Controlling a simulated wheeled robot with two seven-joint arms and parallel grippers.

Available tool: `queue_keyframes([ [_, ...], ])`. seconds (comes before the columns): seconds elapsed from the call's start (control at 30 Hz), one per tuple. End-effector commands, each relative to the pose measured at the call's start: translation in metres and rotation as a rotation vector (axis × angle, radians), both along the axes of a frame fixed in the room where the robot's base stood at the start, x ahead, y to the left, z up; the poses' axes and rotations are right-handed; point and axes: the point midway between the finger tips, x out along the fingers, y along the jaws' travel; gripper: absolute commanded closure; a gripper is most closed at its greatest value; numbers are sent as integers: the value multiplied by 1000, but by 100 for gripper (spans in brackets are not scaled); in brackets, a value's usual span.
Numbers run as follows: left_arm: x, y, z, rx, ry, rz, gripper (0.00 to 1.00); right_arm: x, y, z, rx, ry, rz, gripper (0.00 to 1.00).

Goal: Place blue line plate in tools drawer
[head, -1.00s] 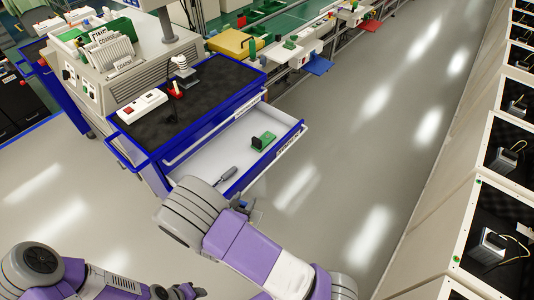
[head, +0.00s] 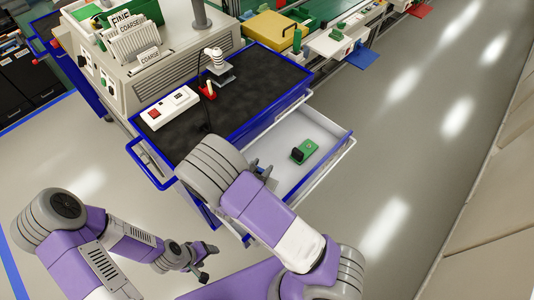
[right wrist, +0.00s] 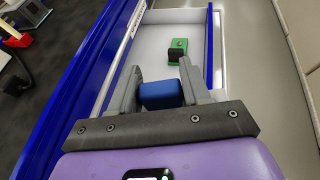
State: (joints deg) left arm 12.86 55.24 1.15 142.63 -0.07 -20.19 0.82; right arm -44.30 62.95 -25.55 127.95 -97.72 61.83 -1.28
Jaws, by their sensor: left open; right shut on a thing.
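My right gripper (right wrist: 160,88) is shut on a small blue block-like piece, taken as the blue line plate (right wrist: 161,97); only its near end shows between the fingers. The open white drawer (right wrist: 151,42) of the blue cart lies under and beyond the gripper. In the head view the drawer (head: 285,130) is pulled out, and my right gripper (head: 263,171) is over its left part, mostly hidden by my arm. My left gripper (head: 203,262) is open and empty, low in front of the cart and away from the drawer.
A green plate with a black block (head: 303,151) lies inside the drawer. On the black cart top (head: 250,85) are a white-and-red box (head: 170,106), a red piece (head: 208,90) and a stacked white part (head: 215,60). The drawer floor around the green plate is clear.

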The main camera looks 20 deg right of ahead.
Motion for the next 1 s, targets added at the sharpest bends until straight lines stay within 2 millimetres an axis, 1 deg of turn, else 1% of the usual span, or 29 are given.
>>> queue_keyframes([
  [0.03, -1, 0, -12, 0, 2, -1, 35, 5, -5, -14, 2, 1, -14, 96],
  [0.07, -1, 0, -17, 0, 2, -1, 35, 9, -9, -21, 4, 1, -24, 96],
  [0.17, -1, 0, -42, 0, 2, 0, 35, 26, -25, -51, 11, 2, -63, 96],
  [0.2, -1, 0, -53, -1, 3, 0, 35, 34, -34, -65, 14, 2, -81, 96],
  [0.27, -2, 0, -71, 0, 3, 0, 35, 47, -49, -85, 18, 2, -109, 96],
  [0.3, -2, 0, -82, 0, 3, 0, 35, 55, -59, -98, 18, 2, -128, 96],
  [0.37, -2, 0, -98, 0, 3, 0, 35, 66, -76, -117, 19, 3, -153, 96],
  [0.4, -2, 0, -108, 0, 3, 0, 35, 74, -87, -129, 19, 3, -168, 96],
  [0.5, -2, 0, -132, 0, 3, 0, 35, 89, -117, -155, 14, 1, -205, 96],
  [0.6, -2, 0, -150, 0, 2, 0, 35, 101, -143, -175, 8, 1, -232, 96],
  [0.73, -2, 0, -166, 0, 2, 0, 35, 111, -168, -190, 1, 0, -255, 96],
  [0.83, -2, 0, -171, 0, 2, 0, 35, 114, -179, -196, -4, 1, -265, 96],
  [0.93, -2, 0, -174, 0, 2, -1, 35, 116, -183, -202, -6, 1, -268, 96],
  [1.0, -2, 0, -177, 0, 1, 0, 35, 116, -184, -210, -7, 3, -268, 96],
])
